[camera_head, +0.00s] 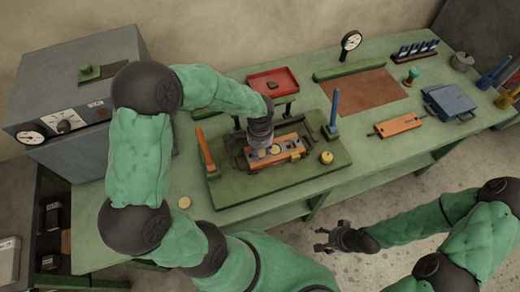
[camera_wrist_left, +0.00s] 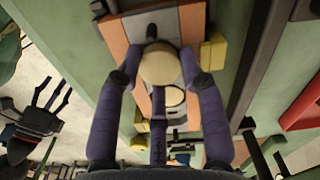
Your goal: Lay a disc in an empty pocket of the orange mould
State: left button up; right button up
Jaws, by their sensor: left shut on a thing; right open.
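The orange mould (camera_head: 288,143) sits in the green fixture on the bench, and it also shows in the left wrist view (camera_wrist_left: 194,22). My left gripper (camera_head: 260,151) is over the mould, pointing down. In the left wrist view its fingers are shut on a pale disc (camera_wrist_left: 160,64) held over the mould's grey middle strip. Another pale disc (camera_wrist_left: 174,96) shows on the mould, nearer the palm. I cannot tell whether the held disc touches the mould. A loose disc (camera_head: 185,202) lies on the bench at the left. My right gripper (camera_head: 333,240) is open and empty, in front of the bench.
An orange upright handle (camera_head: 205,150) and a blue one (camera_head: 334,108) flank the fixture (camera_head: 235,190). A red tray (camera_head: 262,79) stands behind. A grey machine (camera_head: 50,80) fills the left. The bench front right of the fixture is clear.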

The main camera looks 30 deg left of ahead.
pick_arm(q)
jog(key=o, duration=1)
jog(key=shift+f, duration=0.2)
jog(key=shift+o, duration=0.2)
jog(key=shift+r, duration=0.1)
jog(key=shift+r, duration=0.25)
notch_tip(320, 180, up, 11)
jog(key=shift+r, duration=0.2)
